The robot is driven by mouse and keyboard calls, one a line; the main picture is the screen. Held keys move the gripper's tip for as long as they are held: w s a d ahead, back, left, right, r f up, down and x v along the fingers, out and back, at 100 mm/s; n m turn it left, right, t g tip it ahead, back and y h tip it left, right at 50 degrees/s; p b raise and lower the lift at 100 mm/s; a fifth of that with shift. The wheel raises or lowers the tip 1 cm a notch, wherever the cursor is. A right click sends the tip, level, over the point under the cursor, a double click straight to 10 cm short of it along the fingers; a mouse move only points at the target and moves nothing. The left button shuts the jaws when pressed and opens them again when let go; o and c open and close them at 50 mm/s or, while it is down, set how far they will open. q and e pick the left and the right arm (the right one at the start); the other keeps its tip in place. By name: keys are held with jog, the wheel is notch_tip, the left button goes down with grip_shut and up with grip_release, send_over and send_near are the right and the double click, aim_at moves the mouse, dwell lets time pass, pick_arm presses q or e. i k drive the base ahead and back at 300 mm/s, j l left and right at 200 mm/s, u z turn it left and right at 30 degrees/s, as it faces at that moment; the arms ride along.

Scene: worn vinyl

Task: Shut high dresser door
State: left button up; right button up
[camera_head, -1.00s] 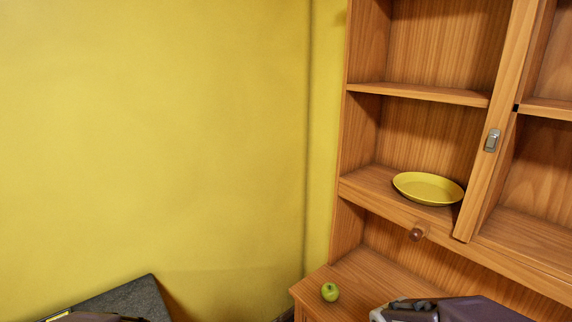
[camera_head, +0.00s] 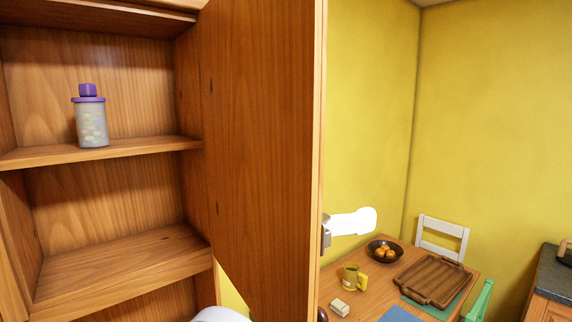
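The high dresser door (camera_head: 262,160) stands open. It is a tall wooden panel, swung out toward me beside the open shelves of the dresser (camera_head: 110,154). A metal latch or handle (camera_head: 326,236) shows at its outer edge. A rounded white part (camera_head: 352,221) juts out to the right beside that handle; it looks like a link of my arm, and I cannot tell whether it touches the door. Another white rounded part (camera_head: 220,315), probably mine, shows at the bottom edge. The fingers of both grippers are out of view or hidden.
A purple-capped bottle (camera_head: 91,120) stands on the upper shelf. Right of the door, a table (camera_head: 340,280) holds a bowl of orange fruit (camera_head: 385,251), a mug (camera_head: 352,278) and a wooden tray (camera_head: 434,279). A white chair (camera_head: 442,236) stands behind it. A dark counter (camera_head: 556,276) is far right.

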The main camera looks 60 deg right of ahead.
aim_at(263, 63)
jog(key=z, duration=2)
jog(key=k+l+z, duration=0.1)
jog(key=l+z, duration=0.4)
jog(key=z, duration=0.25)
jog(key=l+z, duration=0.35)
jog(key=k, duration=0.05)
